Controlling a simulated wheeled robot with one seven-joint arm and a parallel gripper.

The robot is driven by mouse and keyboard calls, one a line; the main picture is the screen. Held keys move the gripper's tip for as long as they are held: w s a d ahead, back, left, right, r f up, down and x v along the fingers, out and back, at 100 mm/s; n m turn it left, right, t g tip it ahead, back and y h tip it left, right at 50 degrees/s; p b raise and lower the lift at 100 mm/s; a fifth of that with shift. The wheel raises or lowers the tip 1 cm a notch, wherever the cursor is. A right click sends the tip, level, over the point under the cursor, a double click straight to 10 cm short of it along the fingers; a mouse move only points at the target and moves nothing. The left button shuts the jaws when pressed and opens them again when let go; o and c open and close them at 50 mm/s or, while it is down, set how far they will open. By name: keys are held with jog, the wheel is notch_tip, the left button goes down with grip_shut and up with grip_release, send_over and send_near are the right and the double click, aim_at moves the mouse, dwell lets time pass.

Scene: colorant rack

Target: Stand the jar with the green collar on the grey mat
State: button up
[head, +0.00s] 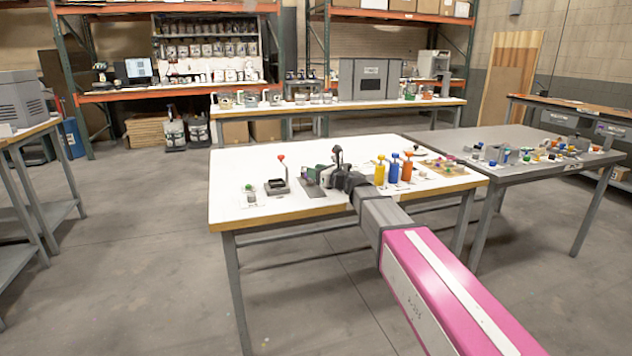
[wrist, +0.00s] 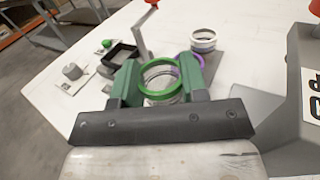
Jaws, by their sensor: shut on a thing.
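The jar with the green collar (wrist: 158,92) is between the green fingers of my gripper (wrist: 160,80) in the wrist view, and the gripper is shut on it. The collar faces the camera; the jar's lower part is mostly hidden. The grey mat (wrist: 214,62) lies just beyond and right of the held jar. A purple collar (wrist: 198,61) shows at the mat, partly hidden by the right finger. In the head view my gripper (head: 323,174) is over the white table beside the grey mat (head: 305,181). I cannot tell how high the held jar is.
A jar with a pale collar (wrist: 203,39) stands beyond the purple one. Left is a dark square holder (head: 277,186) with a red-knobbed crank. Yellow (head: 380,171), blue (head: 394,169) and orange (head: 407,169) bottles stand right of my arm.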

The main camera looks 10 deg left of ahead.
jog(key=shift+f, duration=1.75)
jog(key=shift+f, duration=0.15)
jog(key=o, duration=0.9)
jog(key=shift+s+d, duration=0.15)
jog(key=shift+d, duration=0.05)
jog(key=v, duration=1.1)
jog(key=shift+d, duration=0.3)
